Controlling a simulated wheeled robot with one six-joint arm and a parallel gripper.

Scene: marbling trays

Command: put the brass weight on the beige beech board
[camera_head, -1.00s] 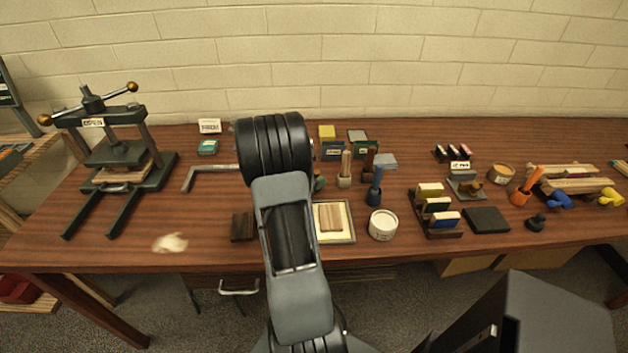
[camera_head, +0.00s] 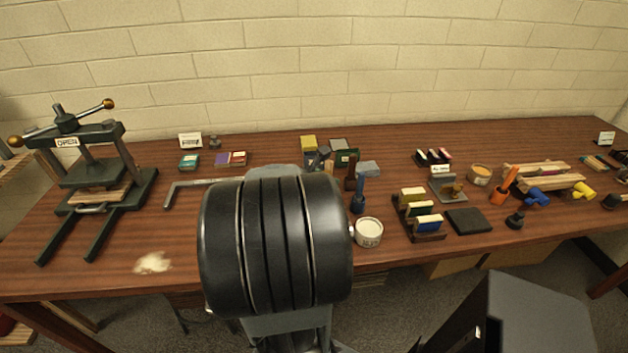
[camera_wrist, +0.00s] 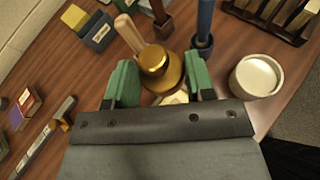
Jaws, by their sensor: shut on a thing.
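In the wrist view, my gripper (camera_wrist: 162,82) has its two green fingers on either side of the round brass weight (camera_wrist: 157,64) and is shut on it. The weight hangs above the table, and its knobbed top faces the camera. A pale cream surface (camera_wrist: 174,98) shows partly below the weight, between the fingers. I cannot tell whether it is the beige beech board. In the head view my thick black arm joint hides the gripper, the weight and the table's front middle.
A white tub (camera_wrist: 257,76) stands right of the gripper, and a blue-handled tool (camera_wrist: 204,28) stands beyond the right finger. A wooden handle (camera_wrist: 129,33) rises close behind the weight. A dark press (camera_head: 92,165) stands at the table's left.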

